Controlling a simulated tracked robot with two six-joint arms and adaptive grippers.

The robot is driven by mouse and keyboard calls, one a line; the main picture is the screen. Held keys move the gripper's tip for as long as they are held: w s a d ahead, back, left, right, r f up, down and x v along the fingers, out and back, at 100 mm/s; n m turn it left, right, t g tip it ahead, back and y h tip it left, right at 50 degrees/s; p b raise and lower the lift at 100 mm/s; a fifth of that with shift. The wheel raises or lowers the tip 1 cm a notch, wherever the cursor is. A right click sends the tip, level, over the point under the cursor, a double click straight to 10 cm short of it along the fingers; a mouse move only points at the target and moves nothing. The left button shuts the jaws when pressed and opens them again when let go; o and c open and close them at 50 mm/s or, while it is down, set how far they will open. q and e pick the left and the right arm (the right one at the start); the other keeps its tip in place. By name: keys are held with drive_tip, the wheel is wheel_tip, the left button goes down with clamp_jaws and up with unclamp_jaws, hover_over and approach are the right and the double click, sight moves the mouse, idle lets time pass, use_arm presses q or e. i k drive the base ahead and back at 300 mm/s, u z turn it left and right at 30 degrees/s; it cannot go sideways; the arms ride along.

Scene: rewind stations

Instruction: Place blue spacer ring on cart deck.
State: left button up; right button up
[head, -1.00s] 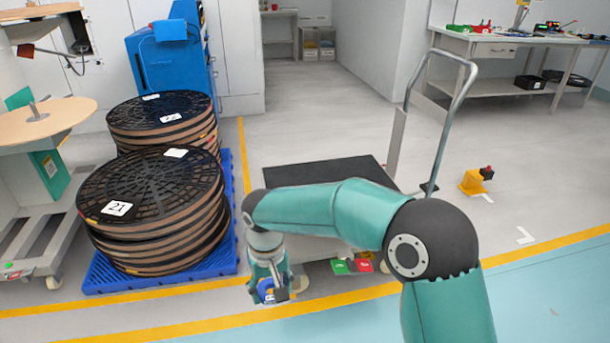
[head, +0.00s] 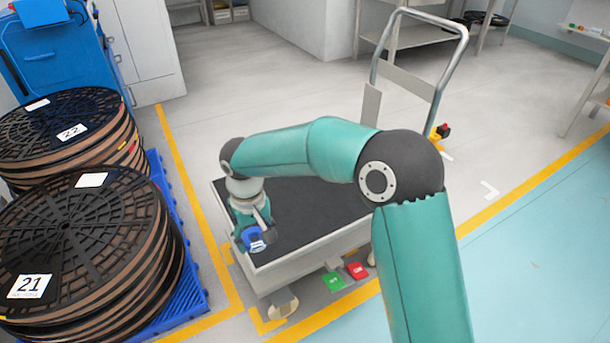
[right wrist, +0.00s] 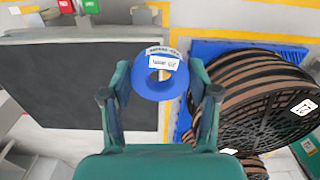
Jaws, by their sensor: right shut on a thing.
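The blue spacer ring (head: 255,243) is between the fingers of my right gripper (head: 253,234). In the right wrist view the ring (right wrist: 152,88) carries a white printed label, and my fingers press on it from both sides. The cart has a flat black deck (head: 318,214) with a pale raised rim and a tall metal push handle (head: 460,60). In the head view the ring appears over the deck's near left corner, by the rim. In the right wrist view the deck (right wrist: 80,90) lies to the left of the ring. The deck looks bare; my arm hides part of it.
Stacks of black reels (head: 75,235) stand on a blue pallet (head: 190,285) left of the cart. A green pedal (head: 333,281) and a red pedal (head: 357,270) sit at the cart's near side. Open floor lies to the right.

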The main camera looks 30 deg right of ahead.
sight(288, 212)
drive_tip(key=z, duration=0.15)
drive_tip(key=i, duration=0.95)
drive_tip(key=z, duration=0.2)
